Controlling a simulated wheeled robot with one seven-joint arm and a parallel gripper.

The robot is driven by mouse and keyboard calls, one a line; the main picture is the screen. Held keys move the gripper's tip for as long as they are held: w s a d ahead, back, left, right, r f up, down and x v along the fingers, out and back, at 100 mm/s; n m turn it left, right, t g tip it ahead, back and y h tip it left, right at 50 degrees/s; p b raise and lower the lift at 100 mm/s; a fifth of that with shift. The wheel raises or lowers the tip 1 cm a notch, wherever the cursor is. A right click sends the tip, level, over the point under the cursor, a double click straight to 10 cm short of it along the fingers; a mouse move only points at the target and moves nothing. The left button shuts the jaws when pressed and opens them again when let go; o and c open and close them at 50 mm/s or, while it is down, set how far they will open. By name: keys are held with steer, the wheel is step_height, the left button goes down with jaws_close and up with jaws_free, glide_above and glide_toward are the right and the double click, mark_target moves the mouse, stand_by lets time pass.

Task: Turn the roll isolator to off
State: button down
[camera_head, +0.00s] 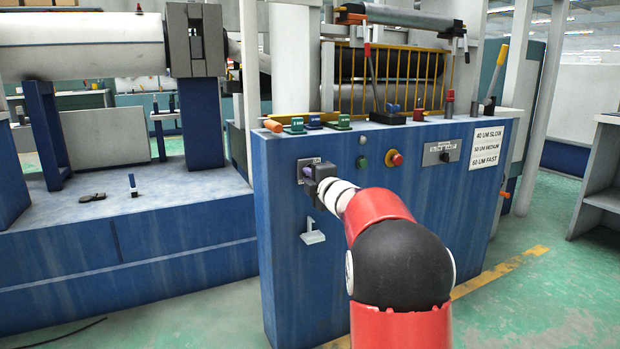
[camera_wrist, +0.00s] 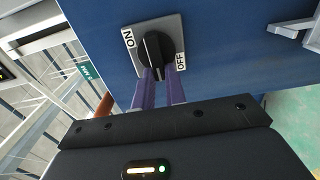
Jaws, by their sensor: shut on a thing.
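The roll isolator is a black rotary knob (camera_wrist: 155,52) on a grey square plate (camera_wrist: 137,27) on the blue cabinet front. In the wrist view, the ON label is at the plate's left and the OFF label at its right. A pale line runs along the knob between the labels; I cannot tell for certain which setting it marks. My gripper (camera_wrist: 162,80) has its two purple fingers at the knob, shut on it. In the head view, my gripper (camera_head: 308,172) reaches the plate (camera_head: 303,163) from the front and hides the knob.
On the same panel are a green button (camera_head: 361,162), a red button on yellow (camera_head: 394,159) and a speed switch plate (camera_head: 440,152). A small white bracket (camera_head: 313,230) sticks out below the isolator. Several small blocks and levers stand on the cabinet top.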

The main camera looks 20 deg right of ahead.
steer(key=shift+f, duration=0.15)
steer(key=c, duration=1.4)
jaws_free()
steer(key=shift+c, duration=0.2)
steer(key=s, duration=0.7)
steer(key=shift+s, duration=0.4)
